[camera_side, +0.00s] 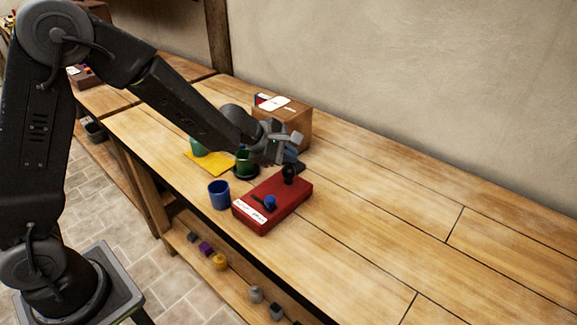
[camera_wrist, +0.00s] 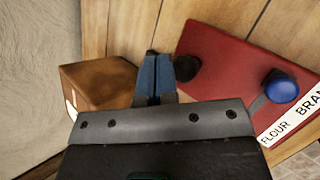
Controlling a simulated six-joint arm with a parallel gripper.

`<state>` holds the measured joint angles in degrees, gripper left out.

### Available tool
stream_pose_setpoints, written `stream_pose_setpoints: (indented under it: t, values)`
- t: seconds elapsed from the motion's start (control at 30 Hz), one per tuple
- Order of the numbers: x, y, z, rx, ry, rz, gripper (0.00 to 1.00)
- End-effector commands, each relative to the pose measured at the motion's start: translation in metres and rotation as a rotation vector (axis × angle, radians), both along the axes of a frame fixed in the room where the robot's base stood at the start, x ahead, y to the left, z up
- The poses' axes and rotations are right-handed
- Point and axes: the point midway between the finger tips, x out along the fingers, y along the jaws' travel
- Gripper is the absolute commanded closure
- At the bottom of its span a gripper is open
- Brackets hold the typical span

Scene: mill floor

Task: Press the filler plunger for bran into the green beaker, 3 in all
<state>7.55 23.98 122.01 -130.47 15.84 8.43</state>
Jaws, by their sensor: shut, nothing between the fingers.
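The red filler box (camera_side: 275,205) sits on the bench with a white label on its front edge. In the wrist view the label (camera_wrist: 292,122) reads FLOUR and BRAN. A black plunger knob (camera_side: 289,171) stands at the box's far end; it also shows in the wrist view (camera_wrist: 186,68). A blue knob (camera_side: 270,201) is near the label. A dark green beaker (camera_side: 245,160) stands on a black round base beside the box's far end; its contents cannot be seen. My gripper (camera_side: 294,160) is shut and empty, close to the plunger knob. Its blue fingers (camera_wrist: 153,68) are left of the knob in the wrist view.
Another green cup (camera_side: 198,147) stands on a yellow mat (camera_side: 212,165). A blue cup (camera_side: 219,195) is left of the red box. A brown box (camera_side: 295,120) stands behind my gripper. The bench to the right is clear. Small blocks lie on the shelf below.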

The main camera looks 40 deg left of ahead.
Motion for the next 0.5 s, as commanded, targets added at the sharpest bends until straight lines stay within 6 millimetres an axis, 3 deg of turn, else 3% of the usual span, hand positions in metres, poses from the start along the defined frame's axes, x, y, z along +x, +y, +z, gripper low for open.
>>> stream_pose_setpoints:
  t: [0.33,0.5]
  values:
    - [0.0,0.0,0.002,0.0,-0.002,0.001,1.0]
    - [0.001,0.001,0.017,-0.002,-0.005,-0.001,1.0]
